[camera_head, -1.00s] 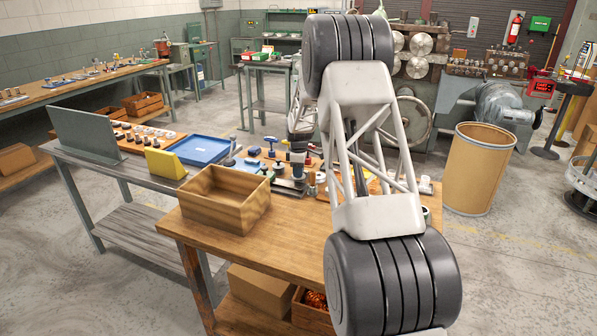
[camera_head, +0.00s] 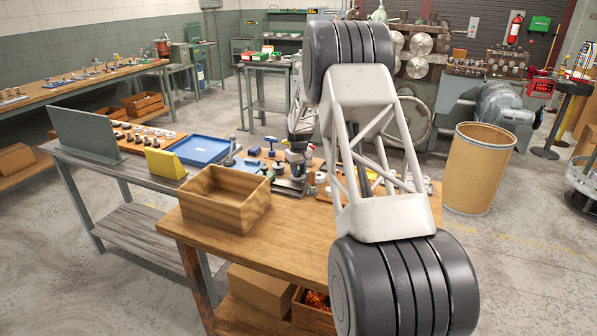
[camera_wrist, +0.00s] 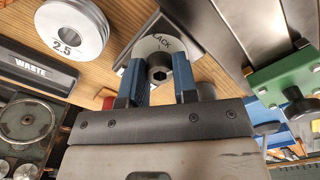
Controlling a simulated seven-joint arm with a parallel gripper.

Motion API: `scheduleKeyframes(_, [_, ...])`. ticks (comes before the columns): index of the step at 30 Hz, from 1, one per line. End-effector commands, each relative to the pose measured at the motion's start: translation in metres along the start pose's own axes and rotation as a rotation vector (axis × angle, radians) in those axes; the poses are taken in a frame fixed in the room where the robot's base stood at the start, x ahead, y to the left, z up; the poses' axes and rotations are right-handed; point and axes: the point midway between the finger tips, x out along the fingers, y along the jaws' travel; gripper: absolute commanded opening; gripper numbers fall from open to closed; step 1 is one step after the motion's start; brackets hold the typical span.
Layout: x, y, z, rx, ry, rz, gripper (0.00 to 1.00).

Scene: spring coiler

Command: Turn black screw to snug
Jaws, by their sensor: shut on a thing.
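In the wrist view the black screw (camera_wrist: 160,75) has a dark round head with a hex socket. In the head view my gripper (camera_head: 297,172) is low over the fixtures on the wooden bench, and the screw is too small to make out there.
In the wrist view a steel disc marked 2.5 (camera_wrist: 68,24) and a black WASTE bin (camera_wrist: 36,70) lie left; a green block with a black knob (camera_wrist: 285,90) is right. In the head view a wooden box (camera_head: 225,200) and blue tray (camera_head: 207,150) stand left of my gripper.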

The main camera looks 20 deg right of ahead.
Motion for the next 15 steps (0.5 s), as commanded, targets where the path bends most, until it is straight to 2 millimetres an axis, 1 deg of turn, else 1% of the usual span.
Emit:
scheduleKeyframes(9, [-0.0002,0.0000,0.0002,0.282,0.000,0.000,0.04])
scheduleKeyframes(15, [-0.0001,0.0001,0.0001,0.408,0.000,0.000,0.04])
